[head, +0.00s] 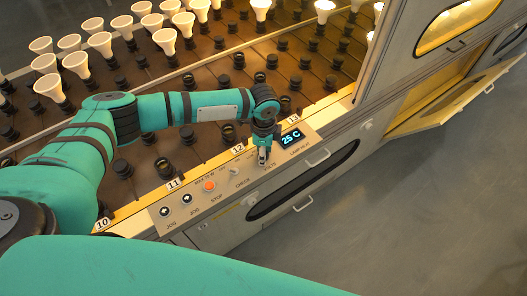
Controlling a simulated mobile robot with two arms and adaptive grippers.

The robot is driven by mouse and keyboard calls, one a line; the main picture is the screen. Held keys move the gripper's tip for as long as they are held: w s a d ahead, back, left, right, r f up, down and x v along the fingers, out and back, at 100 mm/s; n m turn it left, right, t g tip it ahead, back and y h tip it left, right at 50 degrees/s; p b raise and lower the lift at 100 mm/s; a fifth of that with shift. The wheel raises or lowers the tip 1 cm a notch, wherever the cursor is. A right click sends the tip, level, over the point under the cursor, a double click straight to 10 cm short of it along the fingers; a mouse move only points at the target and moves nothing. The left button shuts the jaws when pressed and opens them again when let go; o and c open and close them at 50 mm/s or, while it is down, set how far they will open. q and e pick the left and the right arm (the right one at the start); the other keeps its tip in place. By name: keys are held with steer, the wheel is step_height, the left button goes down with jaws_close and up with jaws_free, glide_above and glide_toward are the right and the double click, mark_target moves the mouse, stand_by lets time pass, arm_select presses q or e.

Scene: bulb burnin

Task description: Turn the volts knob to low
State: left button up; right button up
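The control panel (224,187) runs along the front edge of the bulb rack, with a VOLTS label near its right part. My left gripper (263,157) points down at the panel just above that label. It covers the spot where the volts knob sits, so the knob and its setting are hidden. The fingers look close together, but I cannot tell whether they grip the knob. My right gripper is not in view.
Left of the gripper are an orange stop button (209,186) and two jog buttons (187,198). Sockets and white bulbs (101,43) fill the rack behind. An open cabinet door (450,100) juts out at right.

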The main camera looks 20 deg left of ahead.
arm_select(q)
jaws_close()
steer(key=shift+r+n+p, duration=0.2)
steer(key=shift+n+p, duration=0.1)
steer(key=shift+p, duration=0.35)
steer(key=n+p, duration=0.3)
steer(key=p, duration=0.1)
steer(key=shift+r+n+p, duration=0.1)
steer(key=shift+n+p, duration=0.2)
steer(key=shift+p, duration=0.05)
steer(key=shift+n+p, duration=1)
steer(key=shift+p, duration=0.05)
steer(key=shift+w+f+n+p, duration=0.1)
steer(key=shift+f+n+p, duration=0.1)
steer(key=shift+n+p, duration=0.6)
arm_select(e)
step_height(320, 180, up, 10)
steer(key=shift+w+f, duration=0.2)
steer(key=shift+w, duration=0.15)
arm_select(q)
steer(key=o, duration=0.5)
jaws_free()
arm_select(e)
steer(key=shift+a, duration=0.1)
